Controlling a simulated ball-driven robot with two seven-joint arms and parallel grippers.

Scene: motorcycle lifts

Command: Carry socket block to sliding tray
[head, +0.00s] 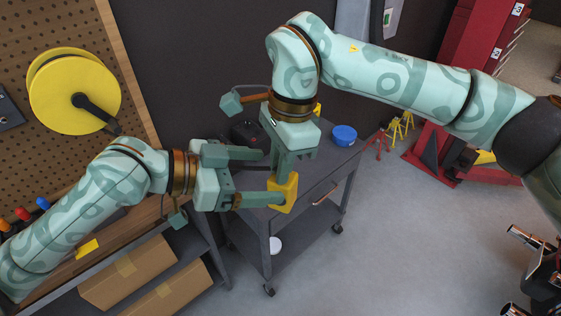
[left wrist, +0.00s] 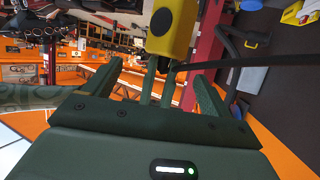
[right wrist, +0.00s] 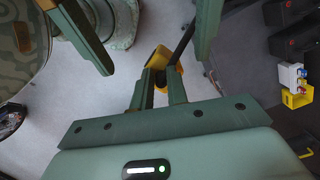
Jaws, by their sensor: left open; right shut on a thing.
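The yellow socket block (head: 284,193) is held in my right gripper (head: 283,180), whose fingers point down and are shut on it. My left gripper (head: 257,178) is open and points right toward the block, its fingers spread. I cannot tell whether it touches the block. In the left wrist view the block (left wrist: 172,28) lies ahead, at the top. I cannot make out a sliding tray for certain.
A grey wheeled cart (head: 323,180) stands below and behind the grippers, with a blue bowl (head: 344,135) and a black item (head: 245,133) on top. A bench with cardboard boxes (head: 130,272) is at left. Floor at right is clear near the cart.

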